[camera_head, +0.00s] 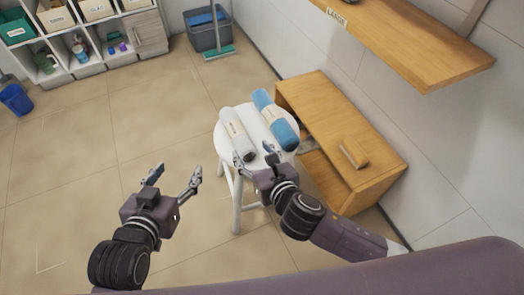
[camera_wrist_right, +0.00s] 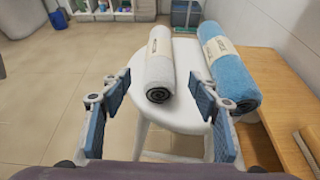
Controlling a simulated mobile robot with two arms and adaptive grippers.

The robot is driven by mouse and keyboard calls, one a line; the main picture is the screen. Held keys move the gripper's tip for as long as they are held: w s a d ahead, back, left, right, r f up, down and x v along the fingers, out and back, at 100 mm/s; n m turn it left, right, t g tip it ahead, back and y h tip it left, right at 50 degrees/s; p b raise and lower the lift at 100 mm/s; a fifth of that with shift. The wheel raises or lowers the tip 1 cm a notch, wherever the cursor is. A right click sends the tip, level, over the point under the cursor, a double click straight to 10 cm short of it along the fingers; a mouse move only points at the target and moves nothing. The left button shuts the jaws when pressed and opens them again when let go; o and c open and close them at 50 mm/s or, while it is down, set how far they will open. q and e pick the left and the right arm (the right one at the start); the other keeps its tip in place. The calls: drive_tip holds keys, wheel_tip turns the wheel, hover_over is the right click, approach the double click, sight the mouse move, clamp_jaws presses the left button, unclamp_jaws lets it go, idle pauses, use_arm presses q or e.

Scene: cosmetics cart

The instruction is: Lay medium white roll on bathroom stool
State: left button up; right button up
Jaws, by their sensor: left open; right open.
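A white roll (camera_head: 236,136) with a pale band lies on the round white bathroom stool (camera_head: 236,186). In the right wrist view the white roll (camera_wrist_right: 160,68) lies lengthwise with its spiral end facing me. The stool seat (camera_wrist_right: 189,106) shows beneath it. My right gripper (camera_head: 254,158) is open at the near edge of the stool. Its fingers stand apart on either side of the white roll's near end, not closed on it. My left gripper (camera_head: 175,176) is open and empty over the floor, left of the stool.
A larger blue roll (camera_head: 273,118) lies right of the white roll on the same stool. A wooden cabinet (camera_head: 345,130) with a tan block (camera_head: 354,152) on top stands close on the right. A wooden shelf (camera_head: 420,45) juts from the wall.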

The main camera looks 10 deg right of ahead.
drive_tip(key=s+d+r+n, duration=0.2)
drive_tip(key=d+n, duration=0.2)
drive_tip(key=n, duration=0.7)
drive_tip(key=s+d+r+n+h, duration=0.1)
drive_tip(key=s+d+n, duration=0.2)
drive_tip(key=n, duration=0.9)
drive_tip(key=s+d+r+n, duration=0.2)
drive_tip(key=d+n, duration=0.2)
drive_tip(key=n, duration=0.8)
drive_tip(key=shift+s+d+r+h, duration=0.2)
drive_tip(key=shift+d+r+h, duration=0.1)
drive_tip(key=shift+d+h, duration=0.1)
